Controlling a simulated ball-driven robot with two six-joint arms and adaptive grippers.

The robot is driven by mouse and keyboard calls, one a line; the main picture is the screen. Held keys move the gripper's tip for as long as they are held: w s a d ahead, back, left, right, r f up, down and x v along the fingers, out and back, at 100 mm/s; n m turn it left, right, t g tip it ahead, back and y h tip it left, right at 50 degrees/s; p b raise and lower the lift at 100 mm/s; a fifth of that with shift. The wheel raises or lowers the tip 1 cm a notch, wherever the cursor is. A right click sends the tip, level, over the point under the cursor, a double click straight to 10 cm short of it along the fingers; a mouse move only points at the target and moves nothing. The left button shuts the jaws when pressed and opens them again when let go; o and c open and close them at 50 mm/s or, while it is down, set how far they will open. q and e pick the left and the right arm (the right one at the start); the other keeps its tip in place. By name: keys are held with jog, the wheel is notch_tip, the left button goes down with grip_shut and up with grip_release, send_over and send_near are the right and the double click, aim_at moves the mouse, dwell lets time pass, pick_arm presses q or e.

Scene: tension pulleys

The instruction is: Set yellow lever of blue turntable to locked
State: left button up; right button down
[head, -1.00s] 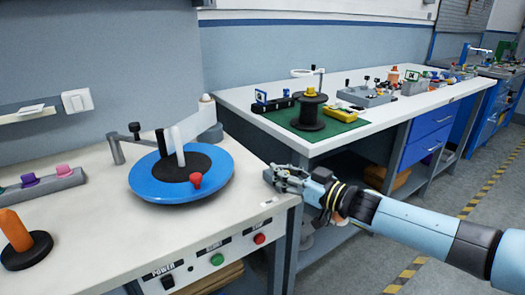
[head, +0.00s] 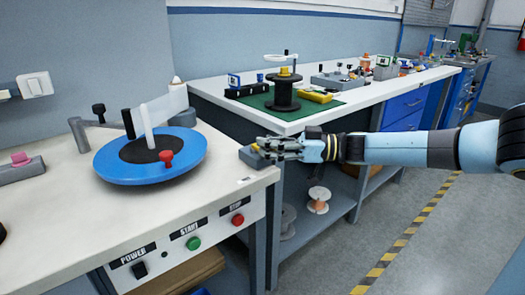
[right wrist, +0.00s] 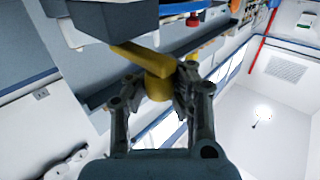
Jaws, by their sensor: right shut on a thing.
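The blue turntable (head: 185,165), a blue disc with a black centre and a red knob, sits on the near white bench. My right gripper (head: 268,149) is at the bench's right corner, just right of the turntable. In the right wrist view its fingers (right wrist: 158,88) are shut on the round end of the yellow lever (right wrist: 137,56). The lever's arm runs up to a dark grey block (right wrist: 112,18). In the head view the fingers mostly hide the lever. My left gripper is not in view.
Power, start and stop buttons (head: 193,243) line the bench front. A white upright post (head: 147,128) stands at the turntable. A second bench (head: 222,91) behind carries a black spool (head: 283,93) on a green mat. Open floor lies to the right.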

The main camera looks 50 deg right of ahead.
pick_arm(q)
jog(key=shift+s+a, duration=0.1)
pick_arm(e)
jog(key=shift+s+d+f, duration=0.2)
jog(key=shift+s+f, duration=0.1)
jog(key=c, duration=1.8)
grip_release()
jog(key=shift+c, duration=0.2)
jog(key=o, duration=0.5)
jog(key=shift+s+d+r, duration=0.15)
jog(key=shift+s+d, duration=0.1)
jog(key=shift+s, duration=0.25)
jog(key=shift+c, duration=0.2)
jog(key=shift+o, duration=1.5)
jog(key=shift+w+a+r, duration=0.1)
jog(key=shift+w, duration=0.2)
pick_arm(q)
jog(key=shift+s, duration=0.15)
pick_arm(e)
jog(key=v, duration=1.2)
